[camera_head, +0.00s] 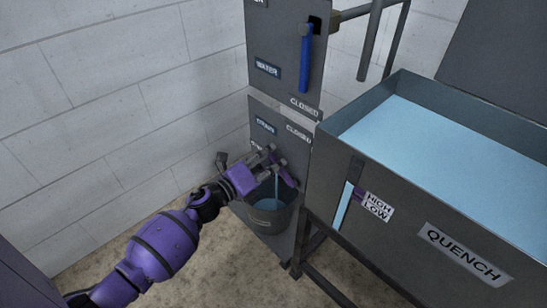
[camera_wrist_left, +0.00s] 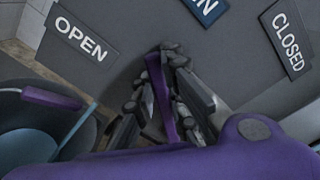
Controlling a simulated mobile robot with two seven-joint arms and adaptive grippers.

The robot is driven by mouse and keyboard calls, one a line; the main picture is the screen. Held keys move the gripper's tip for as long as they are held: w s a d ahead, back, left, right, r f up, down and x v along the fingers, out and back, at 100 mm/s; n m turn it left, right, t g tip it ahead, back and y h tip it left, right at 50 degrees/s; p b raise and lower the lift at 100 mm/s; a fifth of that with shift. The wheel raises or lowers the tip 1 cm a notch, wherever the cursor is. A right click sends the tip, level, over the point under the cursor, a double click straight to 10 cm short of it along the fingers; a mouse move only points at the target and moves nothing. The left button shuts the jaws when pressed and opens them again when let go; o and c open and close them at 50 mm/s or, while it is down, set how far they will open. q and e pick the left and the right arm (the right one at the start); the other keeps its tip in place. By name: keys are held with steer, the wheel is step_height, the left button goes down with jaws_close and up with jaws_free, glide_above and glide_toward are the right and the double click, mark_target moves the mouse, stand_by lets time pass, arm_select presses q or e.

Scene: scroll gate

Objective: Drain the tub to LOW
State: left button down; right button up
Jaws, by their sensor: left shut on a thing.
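The grey QUENCH tub (camera_head: 330,165) holds blue water (camera_head: 440,135). Its sight gauge (camera_head: 343,205) shows light blue in the lower part, its top close to the HIGH/LOW plate (camera_head: 378,205); the exact level is hard to read. A purple marker (camera_head: 359,194) sits beside it. My left gripper (camera_head: 274,160) is shut on the purple drain lever (camera_head: 290,180). In the left wrist view the lever (camera_wrist_left: 159,88) stands between the fingers, between the OPEN plate (camera_wrist_left: 81,40) and the CLOSED plate (camera_wrist_left: 287,42). A thin water stream (camera_head: 277,186) falls into a bucket (camera_head: 262,222).
A blue lever (camera_head: 305,62) hangs on the upper panel by the WATER plate (camera_head: 267,68). Pipes (camera_head: 370,40) run behind it to the right. The tub stands close to the right of the drain panel. The floor (camera_head: 190,255) below my left arm is clear.

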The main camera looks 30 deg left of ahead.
arm_select(q)
steer(key=c, duration=1.8)
jaws_free()
steer(key=shift+o, duration=0.2)
steer(key=v, duration=1.2)
